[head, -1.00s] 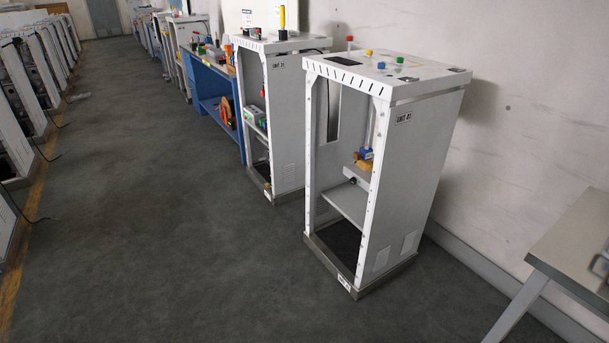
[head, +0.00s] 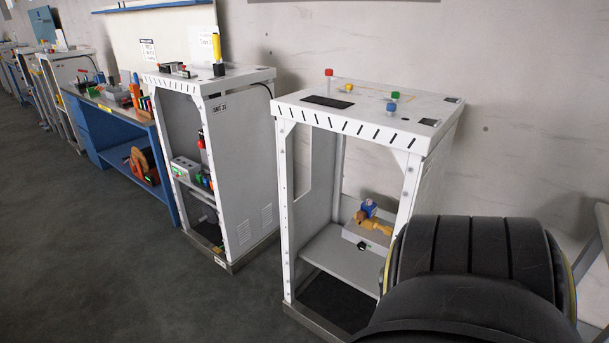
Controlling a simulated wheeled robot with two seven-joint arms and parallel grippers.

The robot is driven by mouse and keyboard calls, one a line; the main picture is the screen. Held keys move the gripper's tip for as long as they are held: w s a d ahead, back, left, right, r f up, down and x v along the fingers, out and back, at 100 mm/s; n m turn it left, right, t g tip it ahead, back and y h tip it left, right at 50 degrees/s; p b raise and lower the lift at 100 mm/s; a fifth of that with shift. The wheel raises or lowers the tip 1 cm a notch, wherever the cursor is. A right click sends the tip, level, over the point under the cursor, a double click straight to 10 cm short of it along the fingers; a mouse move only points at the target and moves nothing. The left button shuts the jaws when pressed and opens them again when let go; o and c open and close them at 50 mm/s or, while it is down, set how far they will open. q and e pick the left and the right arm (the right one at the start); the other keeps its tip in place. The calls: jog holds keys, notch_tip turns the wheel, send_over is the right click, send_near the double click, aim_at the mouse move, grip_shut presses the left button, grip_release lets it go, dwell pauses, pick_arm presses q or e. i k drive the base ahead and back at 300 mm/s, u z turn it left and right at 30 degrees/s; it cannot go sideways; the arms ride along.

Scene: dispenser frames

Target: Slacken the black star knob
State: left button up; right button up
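A small black knob (head: 362,245) shows inside the nearest white dispenser frame (head: 402,166), on the front of a light grey block (head: 368,235) at the inner shelf. It is too small to make out a star shape. A blue part (head: 369,207) and an orange-yellow part (head: 376,223) sit on top of the block. A large black link of my arm fills the lower right and covers the frame's lower right side. Neither gripper is in view.
A second white frame (head: 251,172) stands to the left, then a blue workbench (head: 88,133) with tools. Colored knobs, one of them red (head: 328,72), stand on the nearest frame's top. A grey table edge (head: 601,222) is at far right. Open floor (head: 110,260) lies at left.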

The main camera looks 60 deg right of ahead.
aim_at(362, 246)
jog(key=z, duration=0.7)
jog(key=i, duration=1.1)
jog(key=z, duration=1.2)
jog(key=i, duration=0.2)
jog(key=z, duration=0.35)
